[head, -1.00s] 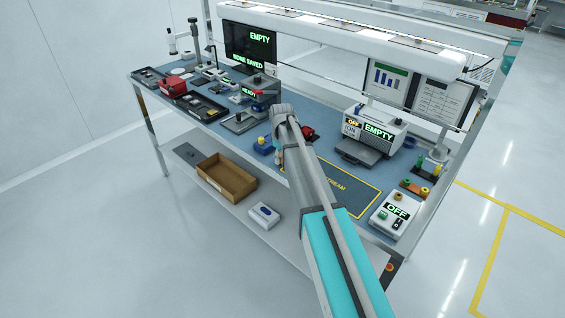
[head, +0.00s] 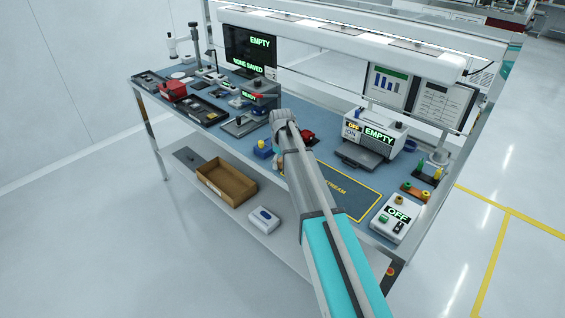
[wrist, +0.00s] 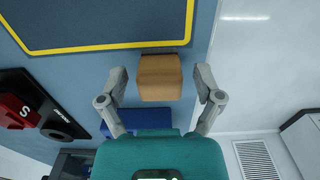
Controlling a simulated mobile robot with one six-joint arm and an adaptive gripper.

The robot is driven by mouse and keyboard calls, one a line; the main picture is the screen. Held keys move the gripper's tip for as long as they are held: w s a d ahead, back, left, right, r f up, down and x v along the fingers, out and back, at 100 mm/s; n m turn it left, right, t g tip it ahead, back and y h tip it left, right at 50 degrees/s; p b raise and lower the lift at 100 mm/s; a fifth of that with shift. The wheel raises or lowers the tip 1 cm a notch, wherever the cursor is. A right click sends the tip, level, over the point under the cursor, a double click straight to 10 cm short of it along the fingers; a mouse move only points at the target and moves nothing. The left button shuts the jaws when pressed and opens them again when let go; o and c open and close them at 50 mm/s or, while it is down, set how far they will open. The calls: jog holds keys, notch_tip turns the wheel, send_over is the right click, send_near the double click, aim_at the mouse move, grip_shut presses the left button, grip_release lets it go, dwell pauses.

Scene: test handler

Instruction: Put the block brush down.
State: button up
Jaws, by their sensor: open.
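The block brush (wrist: 160,80) is a tan wooden block with a dark strip along its far side. In the wrist view it sits between the two fingers of my gripper (wrist: 160,74), near the edge of the blue bench top (wrist: 198,48). The fingers are spread, with a gap on each side of the block. Whether its underside touches the bench is hard to tell. In the head view my arm hides most of the gripper and the brush.
A yellow-bordered dark mat (head: 350,193) lies just beyond the brush. A blue holder (head: 262,150) and a red item (head: 307,136) are close by. A brown open box (head: 226,183) is on the lower shelf.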

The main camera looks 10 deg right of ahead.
jog(key=shift+r, duration=0.15)
notch_tip(320, 180, up, 12)
jog(key=p, duration=1.2)
dwell(0.4)
dwell(0.6)
jog(key=s+m, duration=0.7)
jog(key=s, duration=2.2)
jog(key=shift+s+d, duration=0.15)
notch_tip(320, 180, down, 4)
jog(key=b, duration=0.3)
jog(key=shift+b, duration=0.4)
